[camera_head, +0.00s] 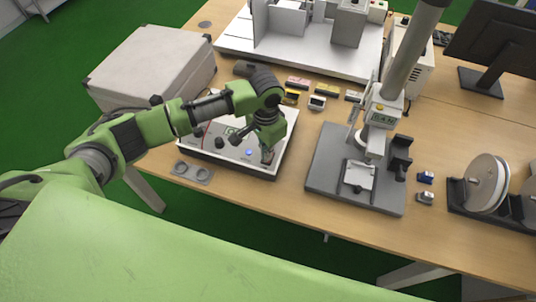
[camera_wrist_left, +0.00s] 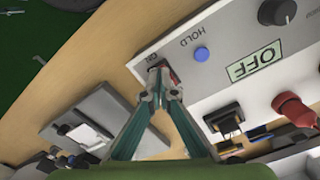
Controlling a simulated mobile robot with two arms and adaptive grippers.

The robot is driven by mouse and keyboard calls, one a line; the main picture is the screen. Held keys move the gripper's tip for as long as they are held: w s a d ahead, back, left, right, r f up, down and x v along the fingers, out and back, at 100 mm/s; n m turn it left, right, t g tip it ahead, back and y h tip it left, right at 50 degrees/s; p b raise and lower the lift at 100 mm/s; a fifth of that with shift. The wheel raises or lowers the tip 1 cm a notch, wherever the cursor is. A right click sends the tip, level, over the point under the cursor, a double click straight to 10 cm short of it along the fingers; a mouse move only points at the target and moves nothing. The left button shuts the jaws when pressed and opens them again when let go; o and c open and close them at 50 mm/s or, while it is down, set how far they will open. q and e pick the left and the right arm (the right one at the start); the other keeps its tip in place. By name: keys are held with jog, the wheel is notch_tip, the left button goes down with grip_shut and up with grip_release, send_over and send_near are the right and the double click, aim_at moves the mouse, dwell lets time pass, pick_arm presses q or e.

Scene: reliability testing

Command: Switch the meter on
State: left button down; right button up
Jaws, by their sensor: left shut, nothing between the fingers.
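The meter (camera_head: 228,157) is a light grey box with a sloped panel near the table's front edge, below my left arm. In the left wrist view the meter (camera_wrist_left: 225,30) shows a display (camera_wrist_left: 255,61) reading OFF, a blue HOLD button (camera_wrist_left: 201,54) and a small dark red rocker switch (camera_wrist_left: 173,76) beside an ON label. My left gripper (camera_head: 267,158) is shut and empty at the panel's right front corner. In the left wrist view its fingertips (camera_wrist_left: 160,74) are at the switch and partly hide it; I cannot tell whether they touch it. My right gripper is not in view.
A grey test stand (camera_head: 340,188) with a column is right of the meter. A grey case (camera_head: 150,62) lies at the back left. Small connectors (camera_head: 318,102) lie behind the meter. A grey plate with two rings (camera_head: 193,172) lies at its front left.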

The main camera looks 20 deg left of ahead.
pick_arm(q)
jog(key=shift+s+f, duration=0.1)
jog(key=shift+f, duration=0.5)
dwell(0.3)
jog(key=shift+r+p, duration=0.7)
jog(key=shift+p, duration=0.05)
notch_tip(320, 180, up, 6)
jog(key=p, duration=0.6)
jog(key=shift+f+p, duration=0.15)
jog(key=shift+p, duration=0.15)
jog(key=shift+f, duration=0.1)
